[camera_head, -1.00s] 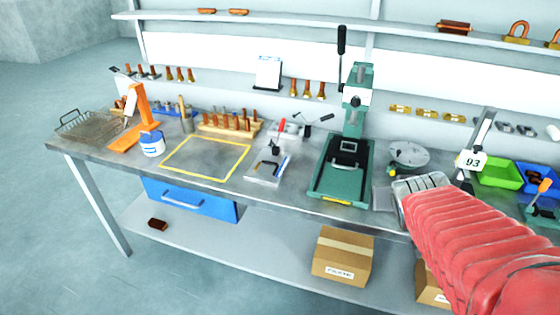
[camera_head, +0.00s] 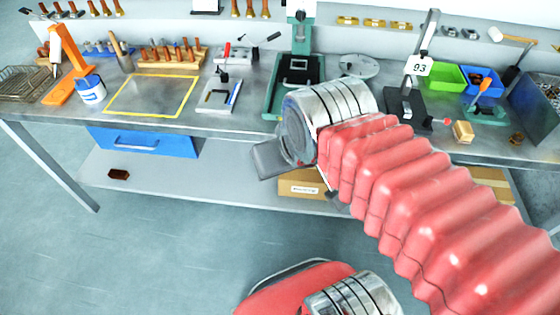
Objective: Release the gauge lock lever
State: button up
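The gauge (camera_head: 428,38) stands on the bench at the right, an upright metal column on a black base (camera_head: 404,108) with a white tag reading 93 (camera_head: 418,66). A short lever with a red knob (camera_head: 446,121) sticks out beside the base; I cannot tell for sure that it is the lock lever. My red-sleeved arm comes in from the lower right.
A green press (camera_head: 303,40) stands behind my wrist, with a round metal dish (camera_head: 360,65) beside it. Green (camera_head: 446,76) and blue (camera_head: 482,80) bins lie right of the gauge. A wooden block (camera_head: 463,132) is near the front edge. The yellow-outlined area (camera_head: 150,94) is clear.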

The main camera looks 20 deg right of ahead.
aim_at(439, 121)
jog(key=z, duration=1.9)
jog(key=k, duration=0.65)
jog(key=u, duration=0.15)
jog(key=i, duration=1.15)
jog(key=u, duration=0.5)
